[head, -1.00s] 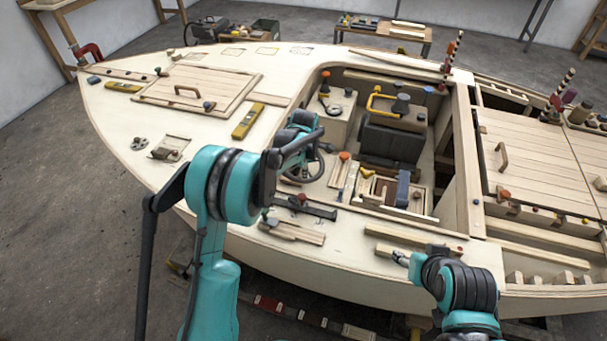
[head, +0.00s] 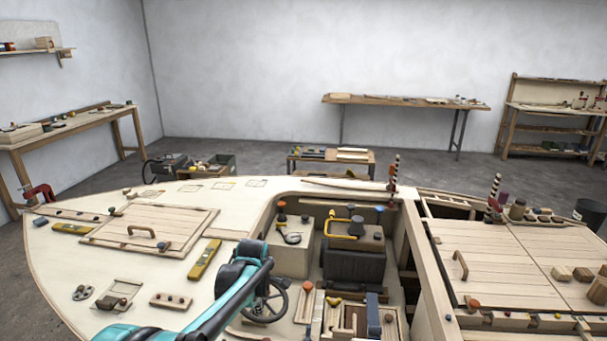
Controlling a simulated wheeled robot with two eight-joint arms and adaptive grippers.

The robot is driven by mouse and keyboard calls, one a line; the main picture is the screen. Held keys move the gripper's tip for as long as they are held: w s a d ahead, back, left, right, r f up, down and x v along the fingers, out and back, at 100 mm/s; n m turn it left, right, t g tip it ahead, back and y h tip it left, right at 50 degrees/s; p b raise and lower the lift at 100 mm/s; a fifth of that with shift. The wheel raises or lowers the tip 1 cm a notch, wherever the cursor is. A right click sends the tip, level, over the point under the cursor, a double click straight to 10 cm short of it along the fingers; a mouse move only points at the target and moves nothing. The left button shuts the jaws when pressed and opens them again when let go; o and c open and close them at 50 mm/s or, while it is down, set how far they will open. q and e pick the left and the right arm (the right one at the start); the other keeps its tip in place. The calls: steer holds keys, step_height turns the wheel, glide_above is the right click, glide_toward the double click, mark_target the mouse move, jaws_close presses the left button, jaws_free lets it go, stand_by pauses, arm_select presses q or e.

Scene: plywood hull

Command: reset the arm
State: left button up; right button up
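One teal and black arm of mine comes in from the bottom left in the head view and reaches over the pale plywood hull (head: 60,257). Its far end lies beside the black steering wheel (head: 266,302) at the cockpit's left edge. No fingertips show on it, so I cannot see its gripper. My other arm is out of the frame.
The cockpit holds a dark box (head: 352,264), a yellow-handled tool (head: 344,229) and several small parts. A yellow level (head: 205,259) lies on the deck beside a slatted hatch (head: 150,228).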

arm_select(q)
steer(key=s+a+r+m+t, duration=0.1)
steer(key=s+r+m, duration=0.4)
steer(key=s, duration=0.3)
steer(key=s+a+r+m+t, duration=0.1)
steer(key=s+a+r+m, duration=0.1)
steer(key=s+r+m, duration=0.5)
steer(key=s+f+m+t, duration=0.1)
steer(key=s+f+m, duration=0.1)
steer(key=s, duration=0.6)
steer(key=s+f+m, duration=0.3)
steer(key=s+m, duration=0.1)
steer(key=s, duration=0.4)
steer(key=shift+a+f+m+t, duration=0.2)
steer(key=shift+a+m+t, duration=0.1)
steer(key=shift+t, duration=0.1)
